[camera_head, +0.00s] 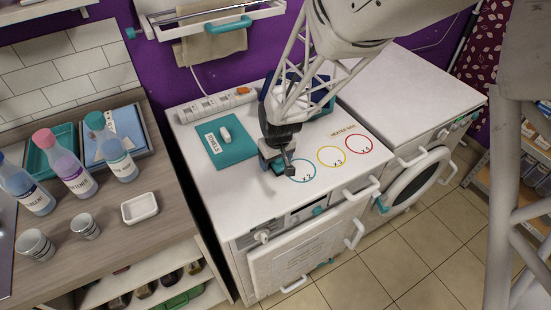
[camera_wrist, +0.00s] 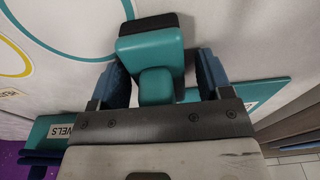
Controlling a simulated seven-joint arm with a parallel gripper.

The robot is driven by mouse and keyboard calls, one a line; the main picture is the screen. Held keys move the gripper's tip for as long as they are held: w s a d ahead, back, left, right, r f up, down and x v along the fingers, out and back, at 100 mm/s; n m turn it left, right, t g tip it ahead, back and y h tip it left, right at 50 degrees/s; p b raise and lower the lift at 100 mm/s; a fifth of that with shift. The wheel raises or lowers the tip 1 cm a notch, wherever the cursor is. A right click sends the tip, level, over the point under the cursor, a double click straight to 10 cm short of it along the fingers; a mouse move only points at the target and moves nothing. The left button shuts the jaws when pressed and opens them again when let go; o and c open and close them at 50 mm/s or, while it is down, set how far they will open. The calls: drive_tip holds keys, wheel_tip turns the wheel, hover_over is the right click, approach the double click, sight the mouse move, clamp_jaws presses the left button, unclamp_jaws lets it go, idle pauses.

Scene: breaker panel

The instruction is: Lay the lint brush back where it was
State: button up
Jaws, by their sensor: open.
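The lint brush (camera_wrist: 150,60) shows in the wrist view as a teal block with a rounded teal knob and a black edge. My gripper (camera_wrist: 163,80) is open, with one blue finger on each side of the brush. A narrow gap shows beside the right finger; contact at the left is unclear. In the head view my gripper (camera_head: 275,162) is low over the white machine top (camera_head: 225,192), left of the teal ring marked x2 (camera_head: 300,168). The brush is mostly hidden there by the fingers, and whether it rests on the top cannot be told.
A teal TOWELS mat (camera_head: 233,154) with a small white item (camera_head: 225,135) lies left of my gripper. A power strip (camera_head: 215,106) lies behind it. Yellow (camera_head: 331,156) and red (camera_head: 359,144) rings mark the right side. Bottles (camera_head: 113,150) stand on the left counter.

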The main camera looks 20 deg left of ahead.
drive_tip(key=shift+r, duration=0.15)
drive_tip(key=r, duration=0.8)
drive_tip(key=s+d+r, duration=0.1)
drive_tip(key=r, duration=0.2)
drive_tip(key=shift+r, duration=0.4)
drive_tip(key=shift+r, duration=0.1)
idle(0.3)
drive_tip(key=shift+d+r, duration=0.15)
drive_tip(key=shift+d, duration=0.15)
drive_tip(key=s+d+r+m, duration=0.25)
drive_tip(key=d+r, duration=0.25)
drive_tip(key=d, duration=0.5)
drive_tip(key=s+d+r+m, duration=0.2)
drive_tip(key=s+d+r, duration=0.25)
drive_tip(key=d, duration=0.55)
drive_tip(key=s+d+r+m, duration=0.2)
drive_tip(key=s+d, duration=0.4)
drive_tip(key=s+d+r+m+t+h, duration=0.1)
drive_tip(key=s+d+r+m, duration=0.1)
drive_tip(key=s+d, duration=0.5)
drive_tip(key=shift+s+d+m+t, duration=0.25)
drive_tip(key=shift+s+m+t, duration=0.05)
drive_tip(key=shift+m, duration=0.05)
